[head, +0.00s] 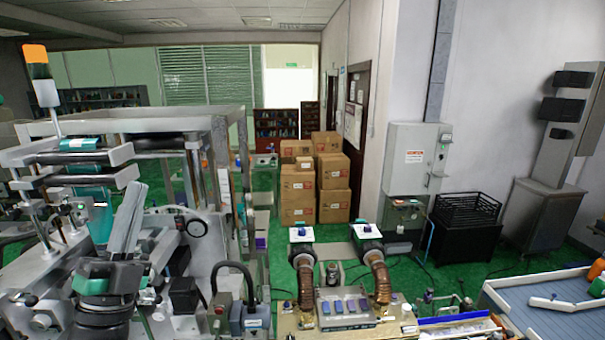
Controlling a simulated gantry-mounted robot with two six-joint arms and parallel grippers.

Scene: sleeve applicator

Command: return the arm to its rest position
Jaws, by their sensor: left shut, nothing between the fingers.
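My left gripper (107,270) is at the lower left, at the end of a dark wrist with teal parts. Its fingers are shut and hold nothing that I can see. It is in front of the sleeve applicator machine (185,125) in the picture. I cannot tell if it touches the machine. My right gripper is not in view.
The machine's frame, rollers and signal lamp (38,75) crowd the left. Two brown ribbed tubes (305,283) stand at the bottom middle. A blue-grey table (560,318) is at the lower right. Boxes (298,200) are stacked behind on the green floor.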

